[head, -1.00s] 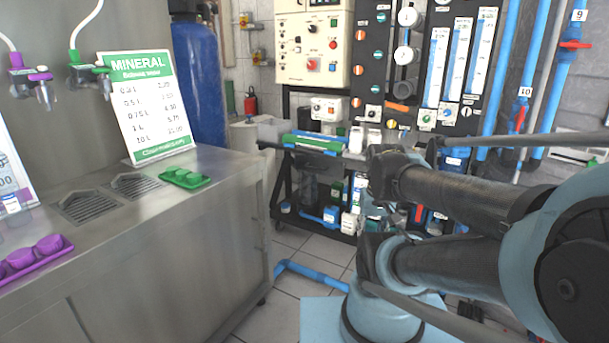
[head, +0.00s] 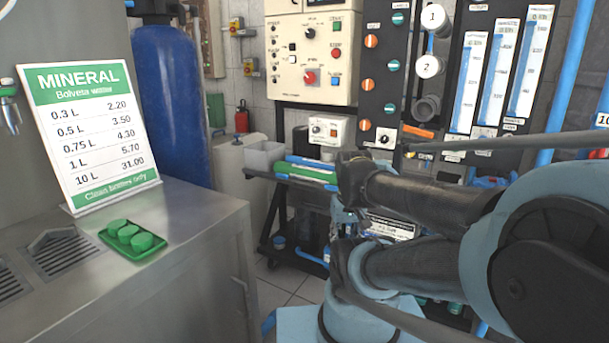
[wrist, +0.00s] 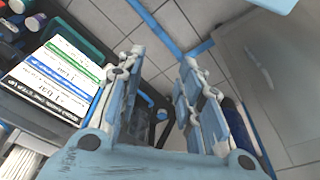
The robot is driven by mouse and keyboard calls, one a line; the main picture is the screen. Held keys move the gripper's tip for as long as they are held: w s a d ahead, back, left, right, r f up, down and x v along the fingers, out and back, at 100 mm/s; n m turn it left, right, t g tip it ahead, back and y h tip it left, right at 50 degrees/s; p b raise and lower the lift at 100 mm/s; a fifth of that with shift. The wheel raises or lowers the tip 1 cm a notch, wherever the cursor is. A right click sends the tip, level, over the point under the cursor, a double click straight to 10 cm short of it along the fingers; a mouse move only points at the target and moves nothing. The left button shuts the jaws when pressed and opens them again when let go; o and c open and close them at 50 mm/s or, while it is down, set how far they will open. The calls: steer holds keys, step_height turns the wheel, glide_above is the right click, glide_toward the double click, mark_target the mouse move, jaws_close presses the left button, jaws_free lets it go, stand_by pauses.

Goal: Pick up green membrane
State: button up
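A green tube (head: 306,172), which looks like the green membrane, lies on the top of the dark cart in the head view. A blue tube (head: 312,161) lies alongside it, just behind. My gripper (wrist: 162,58) shows in the wrist view with its two fingers apart and nothing between them but floor tiles and a blue pipe. In the head view my arm's links fill the lower right and the gripper's fingers cannot be made out. I cannot clearly identify the membrane in the wrist view.
A steel counter (head: 190,225) with a green tray (head: 140,240) and a price sign (head: 95,130) stands at left. A grey bin (head: 264,155) sits by the cart's left end. Floor is clear between counter and cart.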

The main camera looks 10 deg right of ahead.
steer(key=shift+w, duration=0.35)
steer(key=shift+o, duration=0.6)
steer(key=o, duration=0.4)
steer(key=shift+s+r, duration=0.2)
steer(key=o, duration=0.4)
steer(key=w+r+m, duration=0.1)
steer(key=w+r, duration=0.1)
steer(key=w+r+m, duration=0.3)
steer(key=w, duration=0.1)
steer(key=shift+a+r+m+t+y, duration=0.3)
steer(key=shift+a+r+m, duration=0.05)
steer(key=shift+r+m, duration=0.05)
steer(key=shift+o, duration=0.2)
step_height(320, 180, up, 11)
steer(key=m+t+y, duration=0.2)
steer(key=m, duration=1.8)
glide_above(316, 170)
steer(key=s+d, duration=0.4)
steer(key=s, duration=0.2)
steer(key=x, duration=1.1)
steer(key=shift+s+a+f, duration=0.1)
steer(key=shift+s+f, duration=0.05)
steer(key=shift+w+x, duration=0.1)
steer(key=shift+x, duration=1.25)
steer(key=shift+w+x, duration=0.15)
steer(key=shift+x, duration=1.2)
